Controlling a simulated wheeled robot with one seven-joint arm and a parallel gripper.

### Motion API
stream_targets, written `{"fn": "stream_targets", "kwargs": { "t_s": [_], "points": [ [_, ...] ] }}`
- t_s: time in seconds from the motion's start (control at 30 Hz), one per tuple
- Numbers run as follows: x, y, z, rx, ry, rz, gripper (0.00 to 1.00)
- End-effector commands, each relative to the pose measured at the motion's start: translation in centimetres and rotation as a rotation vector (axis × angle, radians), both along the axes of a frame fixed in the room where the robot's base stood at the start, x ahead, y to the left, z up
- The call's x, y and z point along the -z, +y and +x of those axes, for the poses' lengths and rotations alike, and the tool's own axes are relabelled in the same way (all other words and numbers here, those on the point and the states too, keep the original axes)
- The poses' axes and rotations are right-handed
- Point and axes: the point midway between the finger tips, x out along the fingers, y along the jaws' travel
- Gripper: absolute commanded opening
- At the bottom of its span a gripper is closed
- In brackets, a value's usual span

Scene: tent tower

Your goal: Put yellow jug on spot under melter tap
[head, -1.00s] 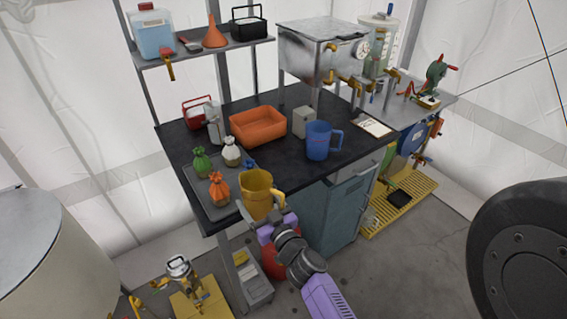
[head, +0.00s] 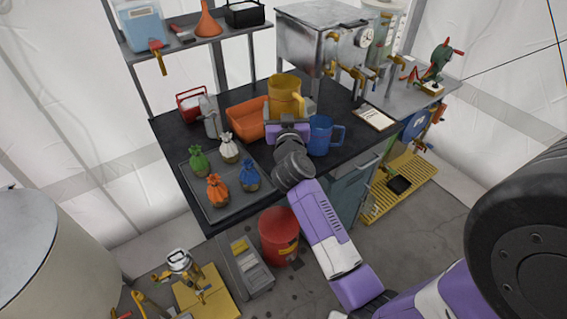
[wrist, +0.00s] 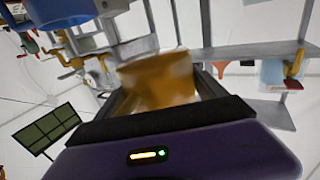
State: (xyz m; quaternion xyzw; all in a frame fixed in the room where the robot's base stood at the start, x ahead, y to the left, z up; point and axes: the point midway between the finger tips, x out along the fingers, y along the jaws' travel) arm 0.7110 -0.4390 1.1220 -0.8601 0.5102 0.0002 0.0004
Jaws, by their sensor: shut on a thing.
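The yellow jug (head: 285,96) is held by my gripper (head: 287,122) above the black table, in front of the metal melter. In the wrist view the jug (wrist: 158,82) is blurred between the fingers of my gripper (wrist: 160,100). The melter (head: 318,40) is a steel box on legs at the back right of the table, with brass taps (head: 332,68) on its front and side. The jug is apart from the taps, to their left and nearer to me. The spot under the tap cannot be made out, and the jug hides part of the table there.
A blue jug (head: 320,136) stands just right of my gripper. An orange tray (head: 246,118) is to the left. Several tied bags stand on a dark tray (head: 222,200) at the front left. A clipboard (head: 374,118) lies at right.

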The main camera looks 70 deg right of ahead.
Motion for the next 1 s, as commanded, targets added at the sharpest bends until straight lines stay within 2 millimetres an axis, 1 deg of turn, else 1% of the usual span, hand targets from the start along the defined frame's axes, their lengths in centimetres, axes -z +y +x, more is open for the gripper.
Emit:
{"fn": "stream_targets", "kwargs": {
  "t_s": [0.23, 0.3, 0.37, 0.47, 0.5, 0.57, 0.63, 0.8, 0.9, 1.0],
  "points": [
    [0.0, 0.0, 0.0, 0.0, 0.0, -0.001, 0.37],
    [0.5, 0.0, 0.0, 0.0, 0.001, 0.0, 0.37],
    [1.3, -0.1, 0.0, 0.002, 0.004, 0.0, 0.37],
    [3.3, 0.0, 0.0, -0.001, 0.005, 0.002, 0.37],
    [4.4, -0.1, -0.1, 0.002, 0.006, 0.001, 0.37],
    [5.8, 0.0, 0.0, 0.0, 0.006, 0.0, 0.37],
    [8.0, 0.0, 0.0, 0.0, 0.004, 0.0, 0.37],
    [11.9, 0.0, 0.0, -0.001, 0.002, -0.001, 0.37],
    [13.8, 0.0, 0.0, -0.001, 0.002, -0.001, 0.37],
    [15.1, 0.0, 0.0, -0.001, 0.0, -0.001, 0.37]
  ]
}}
